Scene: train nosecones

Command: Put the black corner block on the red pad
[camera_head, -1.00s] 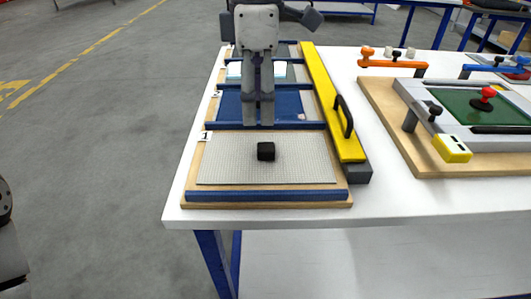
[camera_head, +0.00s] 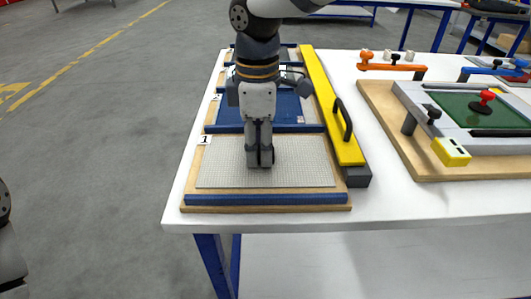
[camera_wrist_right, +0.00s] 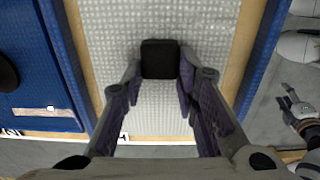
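The black corner block (camera_wrist_right: 160,58) lies on the light grey textured mat (camera_head: 310,165) in the bay marked 1. My right gripper (camera_head: 259,164) points down over this mat and hides most or all of the block in the head view. In the right wrist view my right gripper (camera_wrist_right: 161,70) is open, with a fingertip on each side of the block's near part. I cannot tell whether the fingers touch it. I make out no red pad in either view.
A blue mat (camera_head: 228,112) fills the bay marked 2, behind a blue divider bar. A yellow bar (camera_head: 330,105) with a black handle (camera_head: 343,118) runs along the right side. A fixture with a green panel (camera_head: 465,107) and red knob (camera_head: 487,96) stands farther right. The white table front (camera_head: 420,205) is clear.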

